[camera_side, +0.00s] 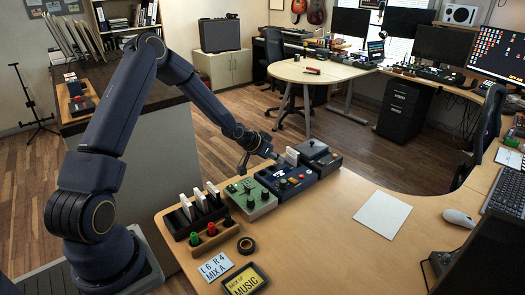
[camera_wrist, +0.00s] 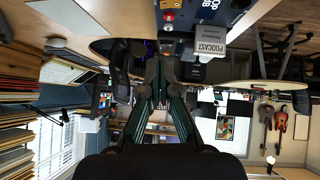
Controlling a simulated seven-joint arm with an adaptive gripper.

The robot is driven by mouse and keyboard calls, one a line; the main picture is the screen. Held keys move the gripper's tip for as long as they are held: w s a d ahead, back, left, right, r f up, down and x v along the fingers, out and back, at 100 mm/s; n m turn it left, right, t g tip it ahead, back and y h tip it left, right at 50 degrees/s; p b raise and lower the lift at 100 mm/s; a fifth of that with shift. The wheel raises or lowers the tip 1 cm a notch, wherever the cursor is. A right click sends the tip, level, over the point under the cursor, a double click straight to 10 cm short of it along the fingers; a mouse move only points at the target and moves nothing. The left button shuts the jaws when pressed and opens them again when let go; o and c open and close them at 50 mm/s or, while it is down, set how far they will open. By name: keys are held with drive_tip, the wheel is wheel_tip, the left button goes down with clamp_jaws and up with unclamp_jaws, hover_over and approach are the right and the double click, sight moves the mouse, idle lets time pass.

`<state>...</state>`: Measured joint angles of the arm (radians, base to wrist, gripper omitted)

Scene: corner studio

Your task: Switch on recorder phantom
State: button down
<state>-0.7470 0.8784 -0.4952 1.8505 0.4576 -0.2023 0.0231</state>
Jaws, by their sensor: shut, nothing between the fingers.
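My gripper (camera_side: 242,172) is shut and empty. In the side view its fingers hang down above the back of the green box. In the wrist view (camera_wrist: 161,66) the closed fingers point up toward a blue unit with white lettering. That blue unit (camera_side: 298,189) has several knobs or buttons, one of them red, and a white card stands at its back. The card reads "PODCAST" in the wrist view (camera_wrist: 203,71). A green box (camera_side: 262,207) with several knobs stands to its left. I cannot read which unit is the recorder or find its phantom switch. Contact with the fingers cannot be told.
A grey box (camera_side: 322,160) stands behind the blue unit. A label card (camera_side: 215,268), a yellow "MUSIC" card (camera_side: 245,281) and a paper sheet (camera_side: 383,215) lie on the desk. The front middle is clear.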

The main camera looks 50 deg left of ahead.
drive_tip(key=shift+a, duration=0.25)
hover_over(297, 180)
drive_tip(key=s, duration=0.3)
drive_tip(key=f, duration=0.6)
drive_tip(key=shift+s+a+f, duration=0.1)
drive_tip(key=shift+a+f, duration=0.15)
drive_tip(key=shift+a, duration=0.05)
drive_tip(key=f, duration=0.3)
drive_tip(key=shift+w+d+f, duration=0.2)
drive_tip(key=shift+w+f, duration=0.05)
drive_tip(key=shift+f, duration=0.5)
